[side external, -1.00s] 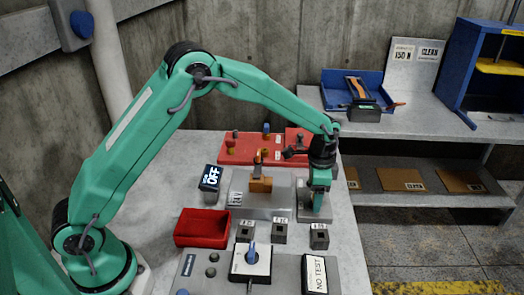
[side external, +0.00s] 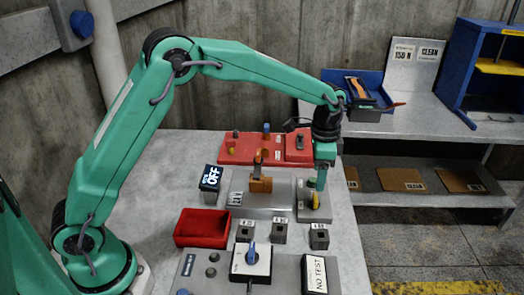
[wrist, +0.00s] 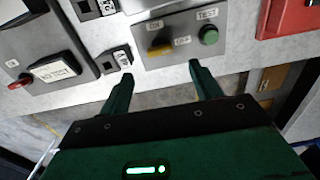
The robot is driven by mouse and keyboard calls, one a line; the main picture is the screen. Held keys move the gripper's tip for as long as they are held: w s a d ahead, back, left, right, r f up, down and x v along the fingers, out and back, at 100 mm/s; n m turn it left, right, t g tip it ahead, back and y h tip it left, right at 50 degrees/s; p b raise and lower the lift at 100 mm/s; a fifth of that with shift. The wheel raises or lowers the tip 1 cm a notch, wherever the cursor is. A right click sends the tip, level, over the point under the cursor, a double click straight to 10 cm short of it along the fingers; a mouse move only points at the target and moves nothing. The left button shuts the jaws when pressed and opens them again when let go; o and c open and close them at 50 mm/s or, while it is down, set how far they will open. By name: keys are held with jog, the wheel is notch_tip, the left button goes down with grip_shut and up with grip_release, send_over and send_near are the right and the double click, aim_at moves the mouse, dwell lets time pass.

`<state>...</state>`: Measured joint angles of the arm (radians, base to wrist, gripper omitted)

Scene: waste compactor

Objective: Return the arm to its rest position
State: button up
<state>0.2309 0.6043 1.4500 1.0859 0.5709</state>
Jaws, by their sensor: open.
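My green arm reaches from its base at the left across the grey table. My gripper (side external: 321,186) hangs pointing down above a small grey control panel (side external: 305,213) at the table's right side. In the wrist view its two green fingers (wrist: 161,73) are spread apart with nothing between them. The panel shows there too (wrist: 180,15), with a yellow switch (wrist: 160,48) and a green button (wrist: 208,36). In the side view the yellow switch (side external: 315,203) shows just under the fingers, and a gap between fingers and switch is hard to judge.
A red tray (side external: 203,228), an OFF display (side external: 210,178) and a grey fixture with an orange block (side external: 261,185) stand left of my gripper. A front panel carries a blue knob (side external: 250,256). The space above the table is open.

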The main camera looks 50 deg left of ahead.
jog(key=s+a+r+n+t, duration=0.35)
jog(key=s+a+r, duration=0.35)
jog(key=s+r, duration=0.55)
jog(key=s+a+n+t, duration=0.1)
jog(key=s+a+n, duration=0.1)
jog(key=s, duration=0.6)
jog(key=s+a+n+t, duration=0.1)
jog(key=s+a+n, duration=0.2)
jog(key=s, duration=0.6)
jog(key=shift+r+n, duration=0.2)
jog(key=shift+n, duration=0.15)
jog(key=shift+a, duration=0.1)
